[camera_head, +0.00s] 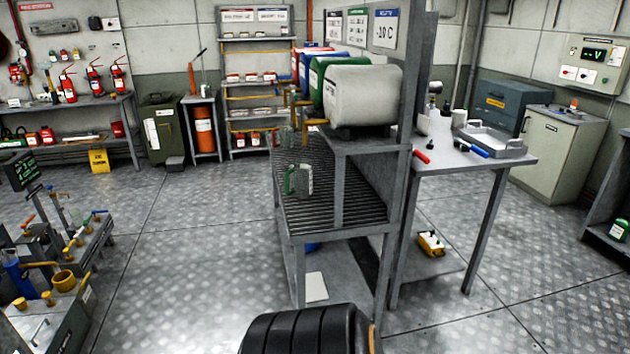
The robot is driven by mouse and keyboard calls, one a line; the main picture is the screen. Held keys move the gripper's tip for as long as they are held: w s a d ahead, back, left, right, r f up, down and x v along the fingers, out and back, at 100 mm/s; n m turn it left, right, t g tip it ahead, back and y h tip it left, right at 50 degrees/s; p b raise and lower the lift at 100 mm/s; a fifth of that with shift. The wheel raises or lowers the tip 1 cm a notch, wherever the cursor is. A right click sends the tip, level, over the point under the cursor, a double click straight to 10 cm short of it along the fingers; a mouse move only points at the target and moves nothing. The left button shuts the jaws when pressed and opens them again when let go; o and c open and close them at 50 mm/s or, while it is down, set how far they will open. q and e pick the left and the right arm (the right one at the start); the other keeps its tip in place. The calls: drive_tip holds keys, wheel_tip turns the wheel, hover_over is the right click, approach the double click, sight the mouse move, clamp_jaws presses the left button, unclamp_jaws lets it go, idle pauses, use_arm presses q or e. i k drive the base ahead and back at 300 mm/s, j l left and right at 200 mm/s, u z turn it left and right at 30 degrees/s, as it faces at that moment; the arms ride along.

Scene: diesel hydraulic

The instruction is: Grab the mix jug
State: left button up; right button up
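A clear jug (303,180) with a green handle stands upright on the slatted shelf of the grey dispensing rack (340,230), below the row of tanks. It looks like the mix jug, but I cannot read any label on it. A second clear jug (285,138) seems to stand farther back on the same slats, partly hidden and hard to make out. Neither of my grippers shows in this view.
White (362,95), green and blue tanks with brown taps overhang the slatted shelf. A grey side table (500,165) with a tray (492,140) stands to the right. A bench with fittings (50,320) is at the left. The floor left of the rack is clear.

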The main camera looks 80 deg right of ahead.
sight(301, 172)
drive_tip(key=z, duration=2.65)
drive_tip(key=i+j+z, duration=0.15)
drive_tip(key=i+j, duration=0.55)
drive_tip(key=i+j+z, duration=0.2)
drive_tip(key=i+j, duration=0.45)
drive_tip(key=j, duration=0.15)
